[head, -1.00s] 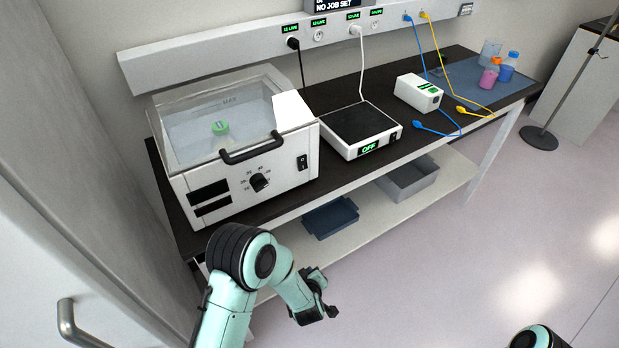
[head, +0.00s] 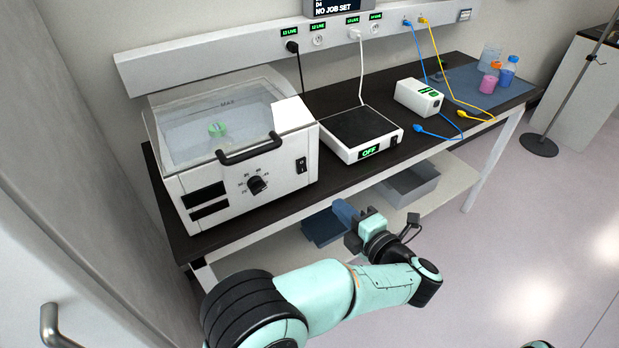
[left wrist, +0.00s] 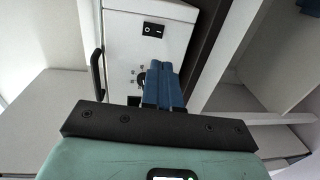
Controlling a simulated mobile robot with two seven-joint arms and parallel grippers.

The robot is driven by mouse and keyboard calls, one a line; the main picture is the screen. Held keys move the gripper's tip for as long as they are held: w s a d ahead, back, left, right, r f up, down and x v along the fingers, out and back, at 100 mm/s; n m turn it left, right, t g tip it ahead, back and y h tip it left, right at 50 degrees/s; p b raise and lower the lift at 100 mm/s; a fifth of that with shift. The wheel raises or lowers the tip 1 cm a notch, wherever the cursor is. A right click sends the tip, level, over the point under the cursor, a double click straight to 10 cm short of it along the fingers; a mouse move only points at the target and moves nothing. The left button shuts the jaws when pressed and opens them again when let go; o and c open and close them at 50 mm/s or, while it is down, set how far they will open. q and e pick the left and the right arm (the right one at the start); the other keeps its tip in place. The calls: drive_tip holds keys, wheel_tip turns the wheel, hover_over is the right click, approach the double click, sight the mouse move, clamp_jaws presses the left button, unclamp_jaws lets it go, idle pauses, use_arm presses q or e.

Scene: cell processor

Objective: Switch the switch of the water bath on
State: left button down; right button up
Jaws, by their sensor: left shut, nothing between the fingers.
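The water bath (head: 225,193) is a white box with a clear lid, a black handle, a dial (head: 257,185) and dark displays, at the left of the bench. Its black switch (head: 302,164) sits on the right of its front face; it also shows in the left wrist view (left wrist: 152,30), near the top. I cannot tell its position. My left gripper (head: 343,210) is in front of the bench, below and right of the switch, apart from it. Its blue fingers (left wrist: 163,84) are shut and empty, and in the left wrist view cover part of the dial area. My right gripper is out of view.
A white device with a black top reading OFF (head: 362,134) stands right of the bath. A smaller white box (head: 418,97), cables and bottles are further right. A blue tray (head: 319,229) and a grey bin (head: 411,186) sit on the lower shelf.

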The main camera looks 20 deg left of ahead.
sight(302, 172)
use_arm(q)
drive_tip(key=shift+w+a, duration=0.1)
drive_tip(key=p+x, duration=0.1)
drive_tip(key=x, duration=1.2)
drive_tip(key=shift+w+a+p, duration=0.2)
drive_tip(key=shift+w+p, duration=0.15)
drive_tip(key=shift+p, duration=0.05)
drive_tip(key=shift+a+f, duration=0.1)
drive_tip(key=shift+a, duration=0.1)
drive_tip(key=shift+w, duration=0.1)
drive_tip(key=shift+f, duration=0.1)
